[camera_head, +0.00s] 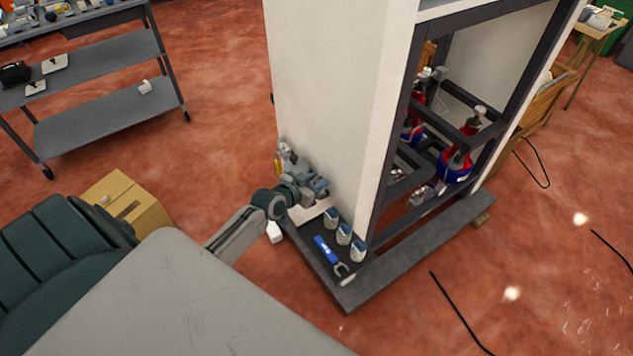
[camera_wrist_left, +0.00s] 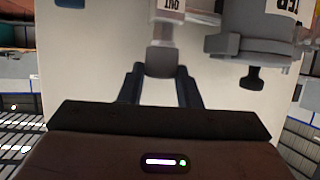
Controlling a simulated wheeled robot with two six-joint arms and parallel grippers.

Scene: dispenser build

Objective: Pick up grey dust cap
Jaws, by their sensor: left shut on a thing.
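The grey dust cap (camera_wrist_left: 160,61) is a small grey block at the lower end of a pale fitting labelled "OUT" (camera_wrist_left: 166,28). My left gripper (camera_wrist_left: 160,74) has one dark finger on each side of it and is shut on it. The cap still lines up with the fitting; I cannot tell whether they touch. In the head view my left gripper (camera_head: 312,190) is at the lower side of the white cabinet, among grey fittings, and the cap is too small to make out. My right gripper is not in view.
A grey valve body (camera_wrist_left: 255,40) with a dark knob hangs right of the cap. Below my left gripper, a dark ledge (camera_head: 345,290) holds several small cans (camera_head: 344,234) and a blue wrench (camera_head: 324,249). A cardboard box (camera_head: 125,200) and a shelf cart (camera_head: 100,120) stand left.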

